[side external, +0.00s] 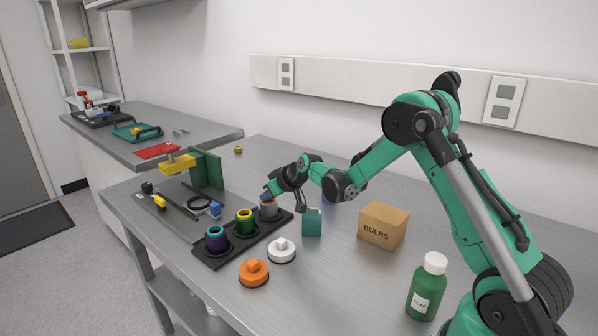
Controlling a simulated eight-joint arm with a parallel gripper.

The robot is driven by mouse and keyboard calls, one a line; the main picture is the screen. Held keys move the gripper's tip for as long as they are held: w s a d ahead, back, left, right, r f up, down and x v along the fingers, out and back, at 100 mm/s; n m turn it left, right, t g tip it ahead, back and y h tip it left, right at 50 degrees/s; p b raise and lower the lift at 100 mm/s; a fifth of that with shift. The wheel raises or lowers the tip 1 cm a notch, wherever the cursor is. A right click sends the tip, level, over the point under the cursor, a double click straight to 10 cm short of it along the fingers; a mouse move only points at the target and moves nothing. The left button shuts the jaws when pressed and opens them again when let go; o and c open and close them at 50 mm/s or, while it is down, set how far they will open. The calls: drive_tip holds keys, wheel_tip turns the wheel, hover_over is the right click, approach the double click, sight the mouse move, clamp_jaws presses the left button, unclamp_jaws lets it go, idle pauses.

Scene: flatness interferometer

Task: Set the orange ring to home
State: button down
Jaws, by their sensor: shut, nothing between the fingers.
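A black tray (216,257) on the bench holds three ringed cylinders in a row. The nearest is a purple cylinder (217,245) with a teal ring, the middle is a green cylinder (244,228) with a yellow ring. The farthest is a grey cylinder (269,212), its top partly hidden by my gripper; I cannot make out an orange ring there clearly. My gripper (267,197) is shut and empty, with its tips at or just above the grey cylinder's top; whether they touch cannot be told.
An orange knobbed disc (254,273) and a white knobbed disc (281,251) lie in front of the tray. A teal box (312,223), a carton marked BULBS (382,226) and a green bottle (427,288) stand to the right. A yellow-and-green fixture (207,168) stands behind left.

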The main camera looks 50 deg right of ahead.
drive_tip(key=shift+s+f, duration=0.3)
drive_tip(key=shift+f, duration=0.1)
drive_tip(key=v, duration=0.8)
drive_tip(key=shift+w+r, duration=0.3)
drive_tip(key=shift+r, duration=0.1)
drive_tip(key=s+a+r+g, duration=0.1)
drive_tip(key=s+a, duration=0.6)
drive_tip(key=s, duration=0.1)
drive_tip(key=s+a+r+g, duration=0.1)
drive_tip(key=s+a+r, duration=0.1)
drive_tip(key=s+a, duration=0.5)
drive_tip(key=shift+s+r, duration=0.25)
drive_tip(key=shift+s, duration=0.4)
